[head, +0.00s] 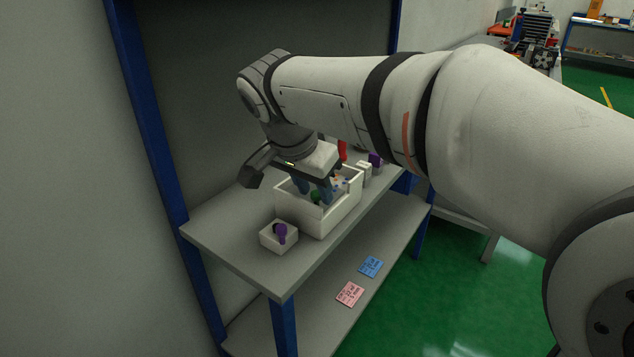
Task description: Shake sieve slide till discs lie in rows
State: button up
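I see no sieve slide and no rows of discs that I can make out. A white open bin (318,222) stands on the grey upper shelf and holds small coloured pieces. A green piece (316,196) shows near its middle. My gripper (314,191) points down into the bin, beneath my wrist. Blue shapes there may be its fingers or pieces in the bin. Its fingertips are too small and partly hidden, so I cannot tell whether it is open or holds anything. My arm crosses the view from the right and hides part of the bin's far side.
A small white box (273,239) with a purple piece (281,233) stands in front of the bin. Another purple object (375,159) is behind it. The shelf (225,229) is bare at left. Blue posts (146,107) frame it. Pink (349,294) and blue (371,266) cards lie lower.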

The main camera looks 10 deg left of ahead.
grip_shut()
